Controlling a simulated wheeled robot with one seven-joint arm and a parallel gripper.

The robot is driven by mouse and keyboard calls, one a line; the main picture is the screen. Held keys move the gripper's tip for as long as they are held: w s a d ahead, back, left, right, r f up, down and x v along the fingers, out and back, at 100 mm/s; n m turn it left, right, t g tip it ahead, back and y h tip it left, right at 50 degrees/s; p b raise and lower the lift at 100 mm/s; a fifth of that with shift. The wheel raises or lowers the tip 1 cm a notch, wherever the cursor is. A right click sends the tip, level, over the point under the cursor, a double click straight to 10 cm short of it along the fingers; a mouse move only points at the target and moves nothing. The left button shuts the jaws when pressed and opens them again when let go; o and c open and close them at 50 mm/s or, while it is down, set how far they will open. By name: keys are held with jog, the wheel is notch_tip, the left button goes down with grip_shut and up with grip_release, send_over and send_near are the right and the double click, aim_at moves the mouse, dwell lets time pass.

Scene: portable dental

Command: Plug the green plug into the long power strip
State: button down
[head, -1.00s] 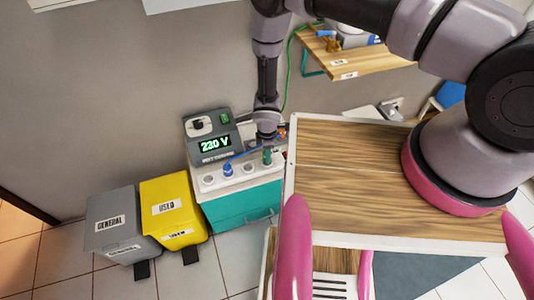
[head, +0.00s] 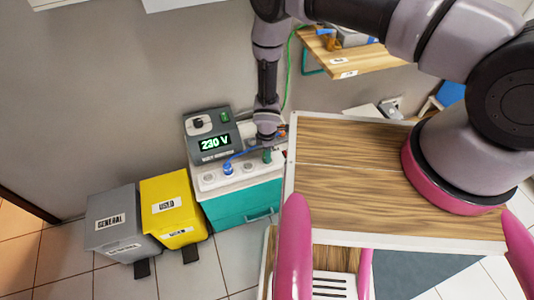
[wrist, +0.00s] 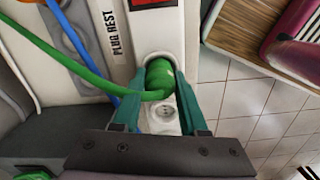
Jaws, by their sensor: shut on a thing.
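The long white power strip (head: 212,185) lies along the top of a teal cabinet in the head view. My gripper (head: 267,149) is over its right end, pointing down, shut on the green plug (head: 267,156). In the wrist view the teal fingers of my gripper (wrist: 160,80) stand either side of the green plug (wrist: 159,72). The plug is at a round recess of the white strip (wrist: 174,30); how deep it sits is hidden. An empty socket (wrist: 163,112) shows between the fingers. The green cord (wrist: 75,60) runs off left.
A blue plug (head: 228,169) stands in the strip, left of my gripper, with a blue cord. Behind the strip is a grey unit (head: 208,124) reading 230 V. A wooden-topped table (head: 340,180) is close on the right. Grey (head: 112,205) and yellow bins (head: 172,190) stand left.

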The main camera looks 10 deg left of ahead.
jog(key=shift+f, duration=0.2)
jog(key=shift+c, duration=1.8)
grip_release()
notch_tip(320, 180, up, 11)
jog(key=shift+f, duration=0.1)
